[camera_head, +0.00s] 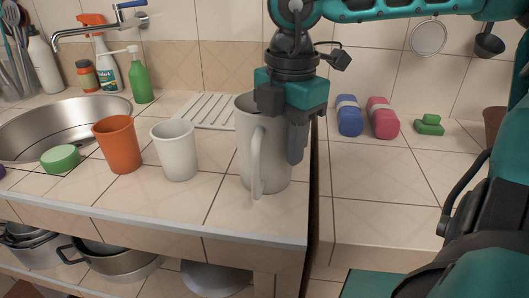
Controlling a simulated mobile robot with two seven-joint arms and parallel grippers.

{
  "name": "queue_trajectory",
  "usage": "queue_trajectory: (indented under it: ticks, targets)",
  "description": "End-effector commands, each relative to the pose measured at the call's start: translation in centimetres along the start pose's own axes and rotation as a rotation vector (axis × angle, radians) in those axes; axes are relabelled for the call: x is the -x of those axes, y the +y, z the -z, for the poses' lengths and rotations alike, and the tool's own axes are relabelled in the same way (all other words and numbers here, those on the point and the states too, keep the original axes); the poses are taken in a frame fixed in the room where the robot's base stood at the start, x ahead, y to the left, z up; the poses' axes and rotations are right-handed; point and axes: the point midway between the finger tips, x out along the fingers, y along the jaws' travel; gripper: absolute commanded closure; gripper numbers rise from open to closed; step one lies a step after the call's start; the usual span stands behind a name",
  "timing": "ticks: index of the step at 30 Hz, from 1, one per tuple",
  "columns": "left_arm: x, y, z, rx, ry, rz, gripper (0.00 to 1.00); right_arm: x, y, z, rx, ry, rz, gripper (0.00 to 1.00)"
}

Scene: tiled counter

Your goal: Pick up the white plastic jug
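The white plastic jug (245,145) stands upright on the tiled counter, its handle facing the front. My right gripper (285,130) points down at the jug's right side from above. One finger hangs outside the jug, beside its right wall. The other finger reaches down at the rim, and its tip is hidden. I cannot tell whether the fingers press on the wall. My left gripper is not in view.
A white cup (176,152) and an orange cup (117,145) stand left of the jug. A white drying rack (205,110) lies behind. The sink (25,130) with a green sponge (60,158) is at left. A counter edge runs right of the jug.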

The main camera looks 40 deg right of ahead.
Motion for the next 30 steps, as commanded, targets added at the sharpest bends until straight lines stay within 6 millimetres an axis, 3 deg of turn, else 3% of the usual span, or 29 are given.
queue_trajectory:
  ticks: [8,18,30]
  targets:
    - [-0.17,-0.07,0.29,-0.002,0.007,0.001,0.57,-0.34,0.01,0.0,-0.001,0.0,-0.001,0.67]
    - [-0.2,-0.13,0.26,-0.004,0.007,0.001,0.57,-0.31,0.01,0.0,0.0,0.0,-0.001,1.0]
    - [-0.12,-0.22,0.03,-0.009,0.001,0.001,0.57,-0.26,0.04,0.0,0.0,0.0,-0.003,1.0]
